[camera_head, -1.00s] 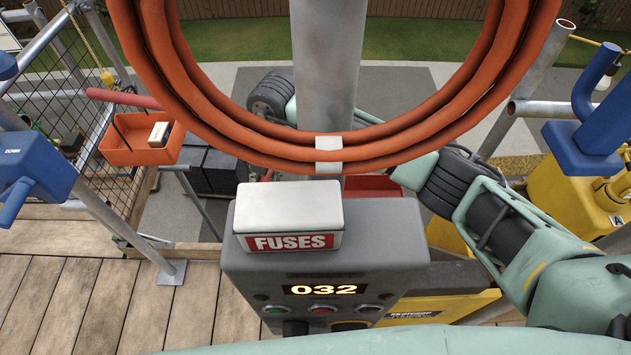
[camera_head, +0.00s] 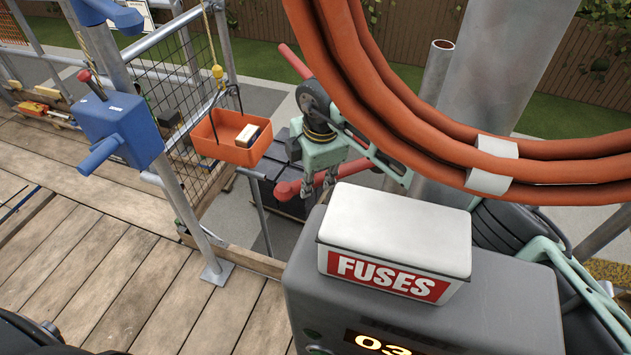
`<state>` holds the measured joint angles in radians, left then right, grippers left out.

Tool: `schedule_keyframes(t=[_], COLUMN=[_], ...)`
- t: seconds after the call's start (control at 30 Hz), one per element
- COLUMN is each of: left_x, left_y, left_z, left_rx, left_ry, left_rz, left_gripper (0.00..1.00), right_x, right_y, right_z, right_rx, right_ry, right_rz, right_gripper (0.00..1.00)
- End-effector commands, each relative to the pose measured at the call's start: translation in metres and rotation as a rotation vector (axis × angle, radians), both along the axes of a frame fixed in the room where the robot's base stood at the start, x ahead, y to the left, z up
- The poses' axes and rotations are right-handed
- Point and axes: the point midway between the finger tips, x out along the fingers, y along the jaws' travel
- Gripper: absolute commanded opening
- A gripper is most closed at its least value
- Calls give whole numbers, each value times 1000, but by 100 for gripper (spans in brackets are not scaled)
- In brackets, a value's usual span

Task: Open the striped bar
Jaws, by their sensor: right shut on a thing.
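A red bar (camera_head: 288,190) lies low behind the white fuse box, and no stripes can be made out on it. My right gripper (camera_head: 319,185) points down with its fingers at this bar and is shut on it. The fingertips are small and partly merge with the bar. Another red length (camera_head: 295,62) shows above, beside my right wrist; whether it is part of the same bar cannot be told. My left gripper is not in view.
A grey control box (camera_head: 420,310) carries the white FUSES box (camera_head: 398,233). Orange hose (camera_head: 400,130) coils hang in front of my right arm. An orange bin (camera_head: 225,130) hangs left of the gripper. A blue crank unit (camera_head: 120,130) stands left. Wooden decking (camera_head: 110,250) is open.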

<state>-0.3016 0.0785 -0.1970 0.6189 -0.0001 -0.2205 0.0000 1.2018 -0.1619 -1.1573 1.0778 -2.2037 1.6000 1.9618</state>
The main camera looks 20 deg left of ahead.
Motion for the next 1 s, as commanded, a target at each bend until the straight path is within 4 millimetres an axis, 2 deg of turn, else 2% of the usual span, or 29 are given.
schedule_keyframes(t=[0.13,0.37,0.4,0.6,0.87,1.0], left_x=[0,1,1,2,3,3], left_y=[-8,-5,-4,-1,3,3], left_z=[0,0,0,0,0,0], left_rx=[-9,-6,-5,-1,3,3], left_ry=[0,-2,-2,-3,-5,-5], left_rz=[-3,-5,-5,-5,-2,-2], left_gripper=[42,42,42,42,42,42], right_x=[1,1,1,0,0,-1], right_y=[1,1,1,1,0,0], right_z=[1,1,1,1,0,8], right_rx=[1,2,2,1,1,1], right_ry=[-3,-2,-2,-1,-1,-2], right_rz=[-2,-1,-1,-1,-1,0], right_gripper=[0,0,25,42,42,42])
